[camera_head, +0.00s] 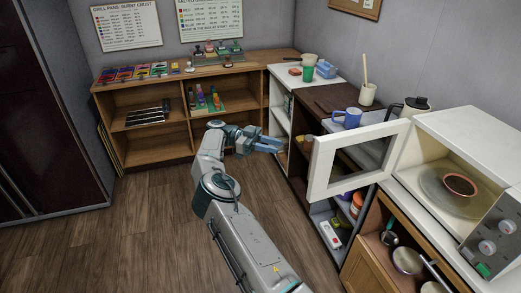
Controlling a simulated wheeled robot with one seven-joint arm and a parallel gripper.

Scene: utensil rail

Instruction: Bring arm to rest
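My gripper (270,145), with blue fingers, is at the end of my outstretched grey arm. It is in the middle of the view, pointing right toward the side of the white-topped cabinet. It looks close to the shelf openings there, but I cannot tell if it touches anything. The fingers are too small in the picture to show whether they are open or shut. I see no object held between them.
The microwave (465,165) at right has its door (358,160) swung open, with a bowl (460,186) inside. A blue mug (347,118) stands on the dark counter behind the door. A wooden shelf unit (170,138) lines the back wall. The wood floor (130,235) at left is clear.

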